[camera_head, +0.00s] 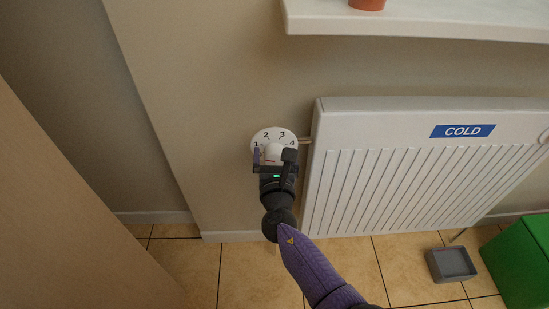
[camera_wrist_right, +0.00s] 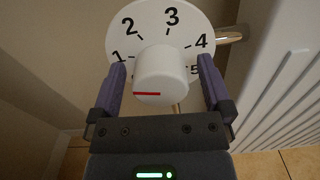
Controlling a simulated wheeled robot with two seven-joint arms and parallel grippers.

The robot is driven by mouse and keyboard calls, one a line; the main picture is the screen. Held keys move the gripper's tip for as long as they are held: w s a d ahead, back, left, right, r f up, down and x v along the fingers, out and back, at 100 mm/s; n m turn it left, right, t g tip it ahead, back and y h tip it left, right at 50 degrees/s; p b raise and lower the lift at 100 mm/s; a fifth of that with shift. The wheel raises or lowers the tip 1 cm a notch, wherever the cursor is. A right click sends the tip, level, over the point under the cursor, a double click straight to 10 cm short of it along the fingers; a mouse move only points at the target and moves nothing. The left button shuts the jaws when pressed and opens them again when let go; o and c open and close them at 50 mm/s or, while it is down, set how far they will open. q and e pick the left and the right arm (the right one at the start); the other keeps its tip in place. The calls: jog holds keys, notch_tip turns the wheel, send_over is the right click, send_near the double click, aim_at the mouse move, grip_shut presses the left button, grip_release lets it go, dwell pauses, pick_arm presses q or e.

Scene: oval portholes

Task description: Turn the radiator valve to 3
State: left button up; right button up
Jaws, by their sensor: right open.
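The radiator valve is a white round dial plate (camera_head: 262,136) on the wall at the radiator's left end, with a white knob (camera_head: 273,151) in front. The wrist view shows the plate (camera_wrist_right: 150,22) with numbers 1, 2, 3, 4 and 5, and the knob (camera_wrist_right: 161,70). A red line on the knob points left, below the 1. My right gripper (camera_head: 272,155) is at the valve. In the wrist view its open fingers (camera_wrist_right: 160,75) stand either side of the knob, with a small gap on each side. The left finger hides the plate's lower left. My left gripper is out of view.
The white radiator (camera_head: 400,165) with a blue COLD label (camera_head: 463,131) is just right of the valve. A white sill (camera_head: 420,22) with an orange-brown pot (camera_head: 367,4) is above. A grey tray (camera_head: 450,264) and green box (camera_head: 522,262) are on the floor.

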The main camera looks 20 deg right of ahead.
jog(key=c, duration=1.3)
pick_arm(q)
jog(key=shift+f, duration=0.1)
pick_arm(e)
jog(key=shift+o, duration=0.2)
jog(key=m+b, duration=0.2)
jog(key=m, duration=0.2)
jog(key=shift+f, duration=0.2)
jog(key=m+b, duration=0.2)
jog(key=m, duration=0.4)
jog(key=shift+d, duration=0.1)
jog(key=m+b, duration=0.2)
jog(key=m, duration=0.3)
jog(key=shift+f+b, duration=0.15)
jog(key=shift+b, duration=0.2)
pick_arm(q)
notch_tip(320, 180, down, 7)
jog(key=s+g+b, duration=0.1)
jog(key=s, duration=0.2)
pick_arm(e)
jog(key=shift+m, duration=2.4)
